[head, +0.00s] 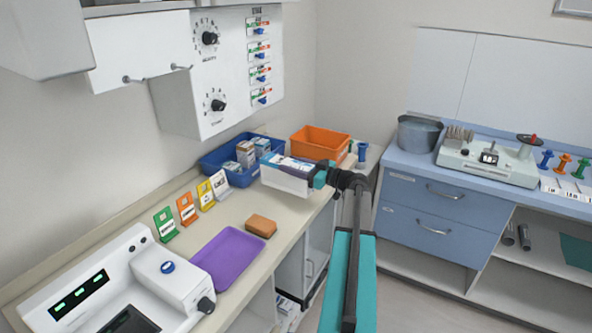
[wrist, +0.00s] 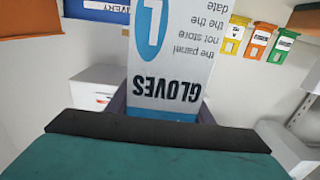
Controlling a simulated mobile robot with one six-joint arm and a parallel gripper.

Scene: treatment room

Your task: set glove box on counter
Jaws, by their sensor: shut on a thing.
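The glove box (head: 282,179) is white and blue, and in the head view it is at the far part of the beige counter (head: 222,217), close to its front edge. My gripper (head: 318,174) is shut on it from the right. In the wrist view, the glove box (wrist: 175,55) fills the middle, its "GLOVES" print upside down, between the jaws of my gripper (wrist: 162,110). I cannot tell whether its underside touches the counter.
A blue bin (head: 226,170) with boxes and an orange bin (head: 320,143) stand behind the glove box. Nearer are a brown sponge (head: 261,226), a purple tray (head: 229,258), several coloured cards (head: 186,209) and a white machine (head: 125,279). Bare counter lies left of the glove box.

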